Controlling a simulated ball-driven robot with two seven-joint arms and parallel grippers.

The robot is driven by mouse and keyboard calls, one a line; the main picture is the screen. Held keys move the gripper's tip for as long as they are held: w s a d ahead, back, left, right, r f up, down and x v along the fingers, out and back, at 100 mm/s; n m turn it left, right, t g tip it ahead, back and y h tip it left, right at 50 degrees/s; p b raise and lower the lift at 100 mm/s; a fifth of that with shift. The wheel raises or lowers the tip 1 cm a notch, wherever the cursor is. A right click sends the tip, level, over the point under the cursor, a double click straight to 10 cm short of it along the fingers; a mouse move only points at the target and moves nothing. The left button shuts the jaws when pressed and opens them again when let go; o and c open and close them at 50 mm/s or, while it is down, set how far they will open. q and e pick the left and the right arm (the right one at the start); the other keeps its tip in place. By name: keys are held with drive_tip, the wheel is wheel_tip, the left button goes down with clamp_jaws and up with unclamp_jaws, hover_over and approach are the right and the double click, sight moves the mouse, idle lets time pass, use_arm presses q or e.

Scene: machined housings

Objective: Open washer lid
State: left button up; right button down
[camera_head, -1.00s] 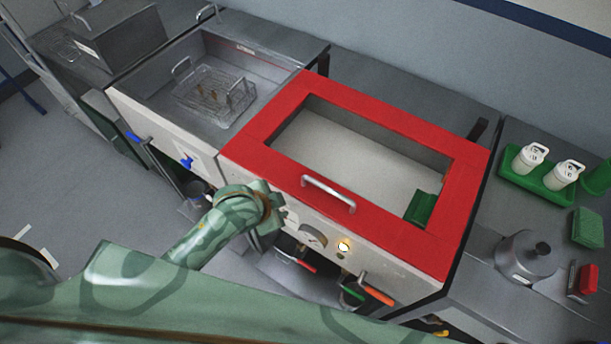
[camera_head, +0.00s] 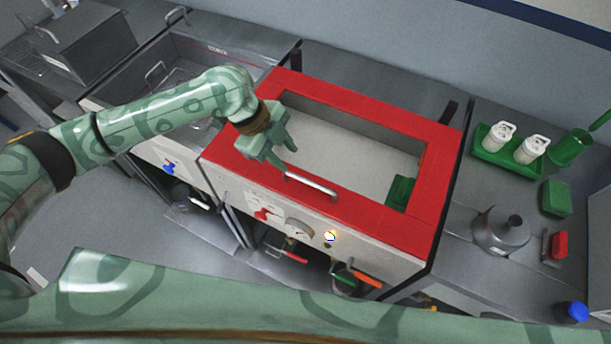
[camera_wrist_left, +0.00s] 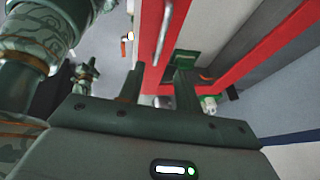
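The washer lid (camera_head: 432,185) is a red frame around a large window and lies flat on the washer, shut. Its silver bar handle (camera_head: 312,186) is on the front edge of the frame. My left gripper (camera_head: 284,160) is above the lid's front left part, just behind and left of the handle's left end. In the left wrist view its two fingers (camera_wrist_left: 158,82) are apart with nothing between them, and the handle (camera_wrist_left: 164,35) lies beyond them. A green arm part, possibly my right gripper, shows small and dark at that view's left; its fingers are unclear.
A steel sink basin (camera_head: 207,50) adjoins the washer's left. On the right counter stand a green tray (camera_head: 510,162) with white bottles, a green sponge (camera_head: 556,198) and a steel canister (camera_head: 502,232). A gauge (camera_head: 299,229) and lit button (camera_head: 329,237) are on the front panel.

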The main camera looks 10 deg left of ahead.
sight(309, 181)
use_arm(q)
drive_tip(key=b+x, duration=0.1)
drive_tip(key=x, duration=1)
drive_tip(key=shift+d, duration=0.1)
clamp_jaws()
